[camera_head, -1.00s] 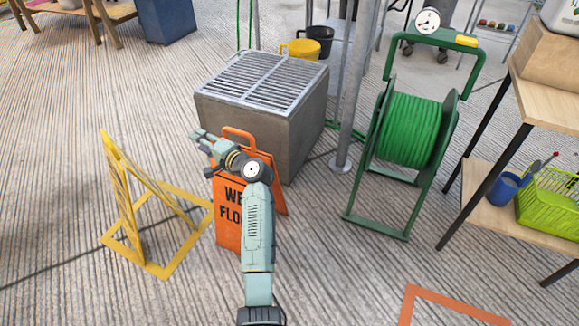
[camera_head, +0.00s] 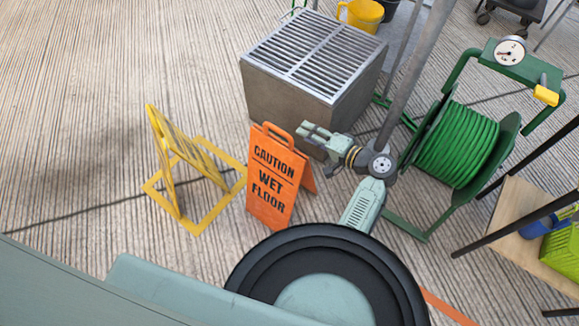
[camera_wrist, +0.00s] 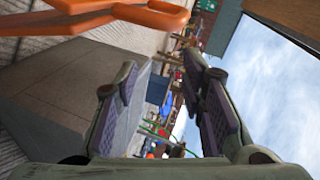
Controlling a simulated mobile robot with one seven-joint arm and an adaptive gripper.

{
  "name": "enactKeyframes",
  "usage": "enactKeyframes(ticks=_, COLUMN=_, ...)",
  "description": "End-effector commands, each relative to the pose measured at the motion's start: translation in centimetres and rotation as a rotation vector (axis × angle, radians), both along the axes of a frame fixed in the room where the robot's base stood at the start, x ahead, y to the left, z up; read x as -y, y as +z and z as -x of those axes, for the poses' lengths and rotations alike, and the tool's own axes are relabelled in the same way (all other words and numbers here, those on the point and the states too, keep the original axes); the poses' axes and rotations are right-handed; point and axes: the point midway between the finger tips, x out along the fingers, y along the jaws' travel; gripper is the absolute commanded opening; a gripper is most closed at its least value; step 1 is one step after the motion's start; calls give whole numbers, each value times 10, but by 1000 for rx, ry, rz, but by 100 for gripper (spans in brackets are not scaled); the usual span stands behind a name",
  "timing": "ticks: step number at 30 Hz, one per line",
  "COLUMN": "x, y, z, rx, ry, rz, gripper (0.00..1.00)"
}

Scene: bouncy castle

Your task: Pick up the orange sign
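My gripper (camera_head: 306,131) is just right of the sign's handle in the head view, pointing left. In the wrist view, the sign's orange handle (camera_wrist: 150,14) crosses the top left, outside the fingers. My gripper's two fingers (camera_wrist: 165,108) are apart with nothing between them.
A yellow sign (camera_head: 172,150) stands left of the orange one. The grated block (camera_head: 283,100) is close behind. A green hose reel (camera_head: 458,145) and a grey pole (camera_head: 412,75) stand to the right. A shelf (camera_head: 515,225) is at far right. Floor at left is clear.

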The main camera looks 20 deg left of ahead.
Motion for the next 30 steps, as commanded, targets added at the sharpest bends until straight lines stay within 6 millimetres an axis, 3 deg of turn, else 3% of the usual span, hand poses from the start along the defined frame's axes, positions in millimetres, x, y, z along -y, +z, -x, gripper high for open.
enactKeyframes(ticks=3, x=1, y=-9, z=24, rx=-76, ry=28, rz=-183, gripper=37)
enactKeyframes(ticks=8, x=0, y=-9, z=38, rx=-112, ry=45, rz=-311, gripper=37)
enactKeyframes(ticks=30, x=-87, y=-6, z=6, rx=-114, ry=47, rz=-321, gripper=37)
